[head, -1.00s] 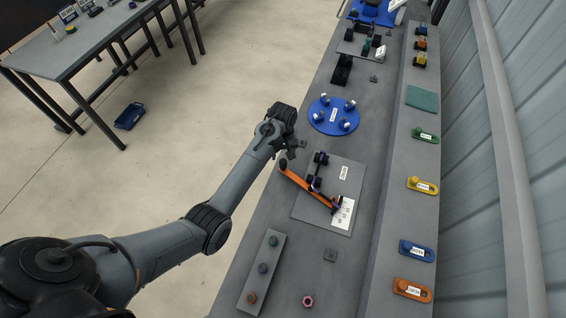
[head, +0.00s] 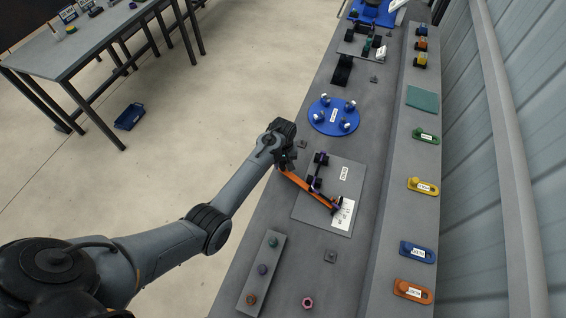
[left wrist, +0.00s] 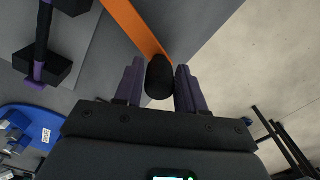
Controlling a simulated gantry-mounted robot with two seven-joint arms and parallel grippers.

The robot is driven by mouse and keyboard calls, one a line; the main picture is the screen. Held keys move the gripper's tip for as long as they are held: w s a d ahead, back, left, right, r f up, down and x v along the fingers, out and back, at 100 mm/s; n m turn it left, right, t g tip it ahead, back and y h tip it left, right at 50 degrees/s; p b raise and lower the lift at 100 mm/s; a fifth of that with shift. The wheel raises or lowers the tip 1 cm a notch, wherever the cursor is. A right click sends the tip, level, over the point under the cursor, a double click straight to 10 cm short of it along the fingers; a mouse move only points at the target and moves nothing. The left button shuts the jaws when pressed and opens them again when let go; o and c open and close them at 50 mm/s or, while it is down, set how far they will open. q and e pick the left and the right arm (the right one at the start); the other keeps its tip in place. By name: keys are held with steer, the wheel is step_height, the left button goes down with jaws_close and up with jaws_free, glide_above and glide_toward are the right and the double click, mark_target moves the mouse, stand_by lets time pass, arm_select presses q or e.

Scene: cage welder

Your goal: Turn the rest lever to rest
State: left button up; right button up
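The rest lever is a long orange bar (head: 310,190) lying at a slant over a grey fixture plate (head: 348,180). Its black knob (left wrist: 159,78) shows in the left wrist view at the bar's near end. My left gripper (head: 281,165) is at that end, over the bench's left edge. In the left wrist view its two purple fingers (left wrist: 160,85) stand on either side of the knob, with only narrow gaps, so contact is unclear. The far end of the lever is by a white label card (head: 343,213). My right gripper is out of view.
Black blocks with purple clamps (head: 319,172) sit on the plate close to the lever. A blue round turntable (head: 333,117) lies just beyond it. A grey button strip (head: 262,272) is nearer. Open floor lies left of the bench.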

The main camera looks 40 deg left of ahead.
arm_select(q)
jaws_close()
steer(key=s+n+p, duration=0.1)
steer(key=p, duration=0.1)
steer(key=s+n+p, duration=0.1)
steer(key=p, duration=0.2)
steer(key=s+n+p, duration=0.1)
steer(key=s+p, duration=0.1)
steer(key=shift+d+r+p, duration=0.25)
steer(key=shift+d+p, duration=0.05)
steer(key=shift+d, duration=0.05)
steer(key=shift+s+f+n, duration=0.2)
steer(key=shift+f+n, duration=0.05)
steer(key=shift+n, duration=0.15)
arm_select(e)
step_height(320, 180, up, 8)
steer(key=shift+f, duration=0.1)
arm_select(q)
steer(key=shift+o, duration=2)
jaws_free()
step_height(320, 180, up, 11)
steer(key=shift+p, duration=0.45)
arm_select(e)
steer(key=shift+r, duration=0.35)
arm_select(q)
steer(key=shift+f, duration=0.1)
